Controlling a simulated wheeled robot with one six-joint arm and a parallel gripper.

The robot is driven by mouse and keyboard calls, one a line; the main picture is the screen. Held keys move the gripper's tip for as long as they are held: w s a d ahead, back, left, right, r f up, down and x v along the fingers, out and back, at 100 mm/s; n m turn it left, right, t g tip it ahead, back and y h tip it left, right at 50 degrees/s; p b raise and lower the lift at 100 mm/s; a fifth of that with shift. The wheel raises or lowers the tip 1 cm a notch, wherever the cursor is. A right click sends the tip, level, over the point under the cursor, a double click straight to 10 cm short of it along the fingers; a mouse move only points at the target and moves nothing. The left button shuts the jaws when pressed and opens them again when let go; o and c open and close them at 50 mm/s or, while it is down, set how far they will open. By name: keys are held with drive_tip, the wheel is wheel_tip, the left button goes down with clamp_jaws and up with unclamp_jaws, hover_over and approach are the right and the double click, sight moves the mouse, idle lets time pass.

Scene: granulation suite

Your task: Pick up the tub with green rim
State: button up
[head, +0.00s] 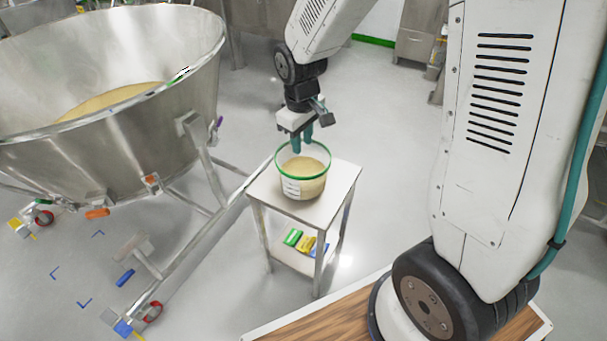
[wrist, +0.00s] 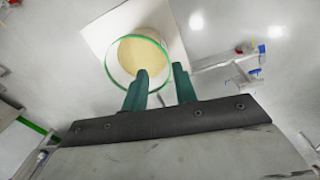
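The tub with green rim (head: 303,186) stands upright on a small metal stand (head: 335,184). It is clear-walled and holds pale tan material. My gripper (head: 302,149) points down just above the tub, with its teal fingertips around the level of the far rim. In the wrist view, the tub (wrist: 140,57) lies beyond the fingers of my gripper (wrist: 160,74). One finger overlaps the tub's opening and the other is at or just outside the right side of the rim. The fingers are apart with a gap between them. Whether they touch the rim cannot be told.
A large steel bowl (head: 150,140) with tan powder stands on a frame to the left. Green, yellow and blue items (head: 303,243) lie on the stand's lower shelf. A wood-topped surface (head: 350,325) is at the front. The grey floor behind the stand is clear.

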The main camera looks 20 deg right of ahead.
drive_tip(key=n, duration=0.2)
hover_over(291, 184)
drive_tip(key=f, duration=1.3)
drive_tip(key=shift+s+d+f, duration=0.1)
drive_tip(key=shift+s+d, duration=0.05)
drive_tip(key=shift+s, duration=0.1)
drive_tip(key=f, duration=0.5)
drive_tip(key=w+f, duration=0.1)
drive_tip(key=f, duration=0.2)
drive_tip(key=shift+f, duration=0.1)
drive_tip(key=shift+s, duration=0.1)
clamp_jaws()
